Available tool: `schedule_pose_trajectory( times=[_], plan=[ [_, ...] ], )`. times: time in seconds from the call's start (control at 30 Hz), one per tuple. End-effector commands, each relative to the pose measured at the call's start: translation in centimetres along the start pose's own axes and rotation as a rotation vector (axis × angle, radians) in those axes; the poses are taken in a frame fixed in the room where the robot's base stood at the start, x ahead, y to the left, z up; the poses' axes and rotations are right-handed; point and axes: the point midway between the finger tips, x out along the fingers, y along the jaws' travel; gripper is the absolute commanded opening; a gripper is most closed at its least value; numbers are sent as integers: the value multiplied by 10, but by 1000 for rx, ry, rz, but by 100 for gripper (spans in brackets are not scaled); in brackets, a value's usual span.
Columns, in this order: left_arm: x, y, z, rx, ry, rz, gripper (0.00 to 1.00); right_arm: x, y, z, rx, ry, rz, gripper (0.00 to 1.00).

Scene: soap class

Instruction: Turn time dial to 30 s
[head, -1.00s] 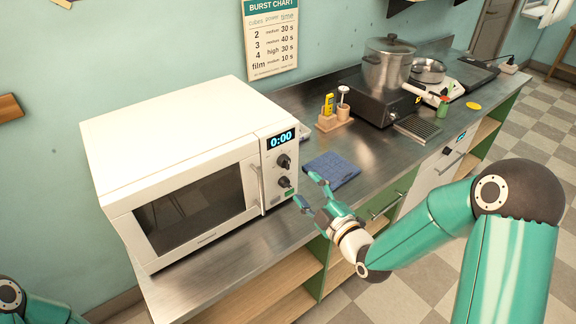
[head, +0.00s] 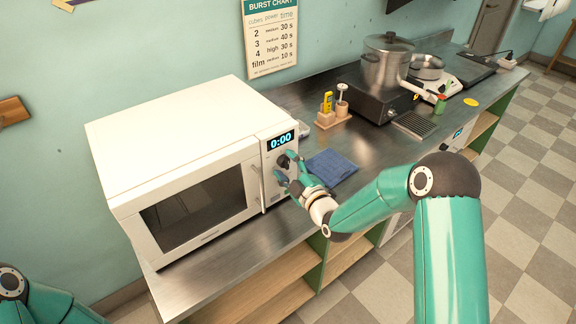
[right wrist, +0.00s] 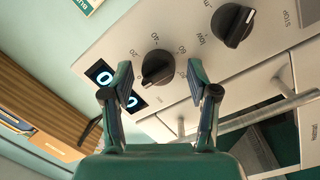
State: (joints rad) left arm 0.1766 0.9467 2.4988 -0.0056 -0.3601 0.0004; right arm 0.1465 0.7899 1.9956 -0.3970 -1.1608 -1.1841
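The white microwave (head: 180,150) stands on the steel counter, its display (head: 281,140) reading 0:00. The upper dial (head: 282,161), dark and round, sits just below the display. In the right wrist view this dial (right wrist: 157,67) has numbers such as 20, 40 and 60 around it. My right gripper (head: 285,166) is at the control panel, open. In the right wrist view its fingertips (right wrist: 160,77) stand on either side of the dial, with gaps; I cannot tell whether they touch it. The lower dial (right wrist: 232,25) lies to the right. My left gripper is out of view.
A blue cloth (head: 330,167) lies on the counter right of the microwave. The microwave's door handle (head: 258,187) stands out left of the panel. A burst chart (head: 270,38) hangs on the wall. A pot (head: 387,66) stands farther back.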

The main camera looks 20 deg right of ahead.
Motion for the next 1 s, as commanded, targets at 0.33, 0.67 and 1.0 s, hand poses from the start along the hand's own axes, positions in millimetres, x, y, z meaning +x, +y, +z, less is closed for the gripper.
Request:
schedule_pose_trajectory(
  times=[0.33,0.67,1.0],
  plan=[
    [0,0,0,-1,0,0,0,-1,2,4,-1,-1,0,1],
    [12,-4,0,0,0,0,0,-1,-2,2,45,-4,-4,1],
    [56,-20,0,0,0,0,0,-1,-5,4,254,-16,-24,1]
  ],
)
